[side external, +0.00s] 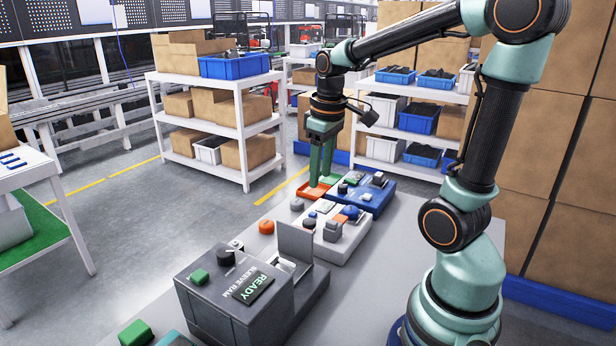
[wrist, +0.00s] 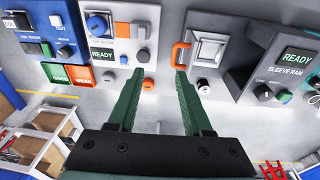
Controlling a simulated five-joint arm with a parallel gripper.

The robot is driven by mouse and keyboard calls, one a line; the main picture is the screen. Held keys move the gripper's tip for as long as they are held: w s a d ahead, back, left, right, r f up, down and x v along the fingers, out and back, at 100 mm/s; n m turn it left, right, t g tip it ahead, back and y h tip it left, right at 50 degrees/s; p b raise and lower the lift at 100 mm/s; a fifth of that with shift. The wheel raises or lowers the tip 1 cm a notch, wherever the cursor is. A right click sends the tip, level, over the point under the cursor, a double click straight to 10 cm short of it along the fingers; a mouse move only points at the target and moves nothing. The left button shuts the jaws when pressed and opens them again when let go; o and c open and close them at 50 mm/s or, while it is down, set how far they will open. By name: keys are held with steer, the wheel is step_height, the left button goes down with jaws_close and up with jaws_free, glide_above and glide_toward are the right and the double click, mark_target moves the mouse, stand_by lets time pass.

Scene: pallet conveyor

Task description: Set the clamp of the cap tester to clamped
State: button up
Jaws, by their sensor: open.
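In the side view the blue unit (side external: 377,201) stands at the bench's far end. My gripper (wrist: 159,72) is open and empty, its fingers pointing at the bench between the white and grey units. In the side view my gripper (side external: 322,184) is beside the blue unit.
The white unit (wrist: 150,14) with a READY display is in the middle. The grey sleeve ram (wrist: 224,88) is at the right, with an orange handle (wrist: 181,55) near my right finger. Orange (wrist: 81,76) and green (wrist: 55,73) pieces lie in front of the blue unit.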

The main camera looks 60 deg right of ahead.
steer(key=g, duration=0.1)
glide_toward(332, 222)
steer(key=shift+y, duration=0.3)
steer(key=f, duration=0.8)
steer(key=shift+w+d+f, duration=0.15)
steer(key=shift+d+f, duration=0.05)
steer(key=shift+d, duration=0.05)
jaws_close()
steer(key=shift+r, duration=0.1)
stand_by(0.9)
